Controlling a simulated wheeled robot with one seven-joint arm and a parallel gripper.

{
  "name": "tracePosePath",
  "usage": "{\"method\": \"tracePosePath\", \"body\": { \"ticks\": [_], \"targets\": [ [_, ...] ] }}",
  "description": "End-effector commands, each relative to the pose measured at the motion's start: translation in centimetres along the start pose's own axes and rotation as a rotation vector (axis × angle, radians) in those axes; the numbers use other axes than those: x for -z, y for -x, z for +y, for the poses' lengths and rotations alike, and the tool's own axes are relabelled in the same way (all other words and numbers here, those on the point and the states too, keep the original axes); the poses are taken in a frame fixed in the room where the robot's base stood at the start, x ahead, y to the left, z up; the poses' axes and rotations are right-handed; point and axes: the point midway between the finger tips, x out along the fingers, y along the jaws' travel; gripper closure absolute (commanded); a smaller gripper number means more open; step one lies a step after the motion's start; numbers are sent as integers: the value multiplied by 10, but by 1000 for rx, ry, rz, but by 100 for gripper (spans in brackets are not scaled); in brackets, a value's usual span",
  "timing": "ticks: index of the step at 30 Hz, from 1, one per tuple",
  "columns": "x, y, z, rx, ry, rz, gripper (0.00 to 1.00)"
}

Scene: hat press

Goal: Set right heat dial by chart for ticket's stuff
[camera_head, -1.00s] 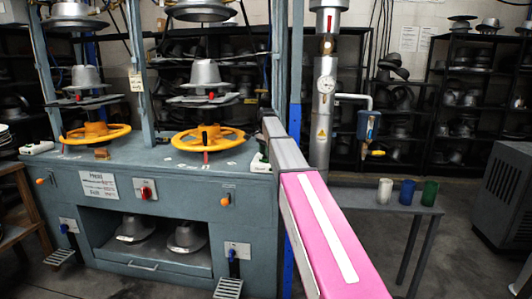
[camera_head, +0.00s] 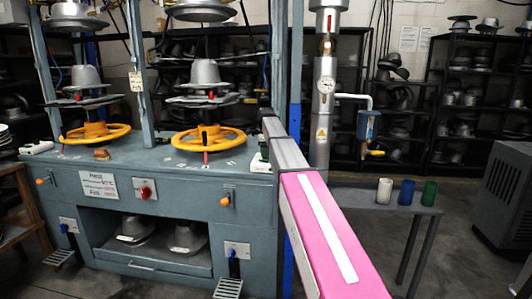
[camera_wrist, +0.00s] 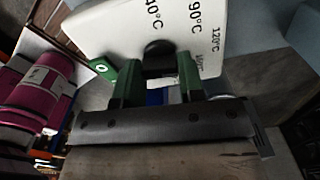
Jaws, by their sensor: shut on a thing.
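The right heat dial's white box (camera_wrist: 105,30) fills the top of the wrist view, with temperature marks reading 90°C and 120°C and others partly cut off or covered. Its round black knob (camera_wrist: 158,50) sits between the green fingers of my gripper (camera_wrist: 158,74), which is shut on it. The knob's pointer cannot be made out. In the head view the right dial box (camera_head: 259,163) is mostly hidden behind my arm, and so is my gripper. The chart (camera_head: 98,185) is on the press front, its small print unreadable. A ticket (camera_head: 136,81) hangs on the press post, also unreadable.
The grey press (camera_head: 180,188) has two yellow handwheels, and a left dial box (camera_head: 37,147) sits at its far left. A red switch (camera_head: 145,189) is on its front. White, blue and green cups stand on a side table (camera_head: 350,195) at right.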

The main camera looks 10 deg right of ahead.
Motion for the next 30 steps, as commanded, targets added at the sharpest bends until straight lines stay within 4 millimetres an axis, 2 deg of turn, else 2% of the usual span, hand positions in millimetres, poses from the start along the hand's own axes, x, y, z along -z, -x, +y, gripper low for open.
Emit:
{"method": "tracePosePath", "body": {
  "ticks": [15, 30],
  "targets": [
    [0, 1, 0, 2, -428, 1, 88],
    [0, 1, 0, 2, -584, 1, 88]
  ]
}}
